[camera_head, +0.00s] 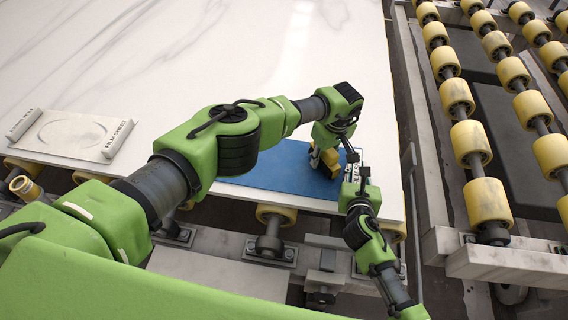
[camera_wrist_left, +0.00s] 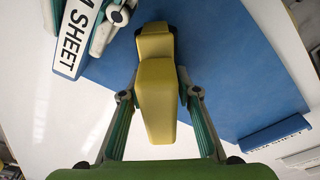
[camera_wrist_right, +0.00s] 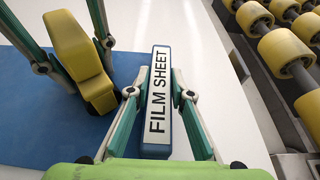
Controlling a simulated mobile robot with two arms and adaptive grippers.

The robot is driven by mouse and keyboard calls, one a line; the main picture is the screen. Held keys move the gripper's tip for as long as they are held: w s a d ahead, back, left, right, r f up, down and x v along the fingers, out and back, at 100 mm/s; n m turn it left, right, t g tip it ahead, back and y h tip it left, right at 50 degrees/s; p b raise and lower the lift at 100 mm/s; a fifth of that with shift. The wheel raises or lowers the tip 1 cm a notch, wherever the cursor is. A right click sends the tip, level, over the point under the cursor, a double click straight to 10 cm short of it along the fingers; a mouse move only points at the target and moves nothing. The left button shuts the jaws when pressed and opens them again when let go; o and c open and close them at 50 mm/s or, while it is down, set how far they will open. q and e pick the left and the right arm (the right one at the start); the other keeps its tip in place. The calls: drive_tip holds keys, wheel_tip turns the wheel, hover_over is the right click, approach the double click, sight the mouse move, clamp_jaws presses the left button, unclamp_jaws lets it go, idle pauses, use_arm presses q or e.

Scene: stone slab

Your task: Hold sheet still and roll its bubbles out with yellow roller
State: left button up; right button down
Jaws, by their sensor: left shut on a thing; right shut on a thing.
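The blue sheet (camera_head: 275,170) lies flat on the white slab near its front right corner. A bar lettered FILM SHEET (camera_wrist_right: 158,100) is at one end of it. My right gripper (camera_wrist_right: 160,95) is shut on this bar, with one finger on each side. The yellow roller (camera_wrist_left: 155,90) is in my left gripper (camera_wrist_left: 158,95), which is shut on its body over the blue sheet. The roller also shows in the head view (camera_head: 328,160), partly behind my arm. I cannot tell whether it touches the sheet. No bubbles can be made out.
A pale panel (camera_head: 72,135) with lettered end bars lies on the slab's left. Conveyor rails with yellow wheels (camera_head: 470,140) run along the right. My two grippers are close together. The slab (camera_head: 230,60) behind is clear.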

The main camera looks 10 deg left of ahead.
use_arm(q)
drive_tip(key=shift+d, duration=0.1)
use_arm(e)
drive_tip(key=shift+a+r, duration=0.1)
drive_tip(key=shift+a, duration=0.05)
use_arm(q)
drive_tip(key=shift+r, duration=0.3)
use_arm(e)
drive_tip(key=shift+w, duration=0.1)
use_arm(q)
drive_tip(key=shift+s+a+r, duration=0.1)
drive_tip(key=shift+r, duration=2.05)
drive_tip(key=shift+a+r, duration=0.1)
drive_tip(key=shift+r, duration=2)
drive_tip(key=o, duration=0.3)
drive_tip(key=c, duration=0.6)
drive_tip(key=shift+o, duration=0.2)
use_arm(e)
drive_tip(key=c, duration=1.7)
unclamp_jaws()
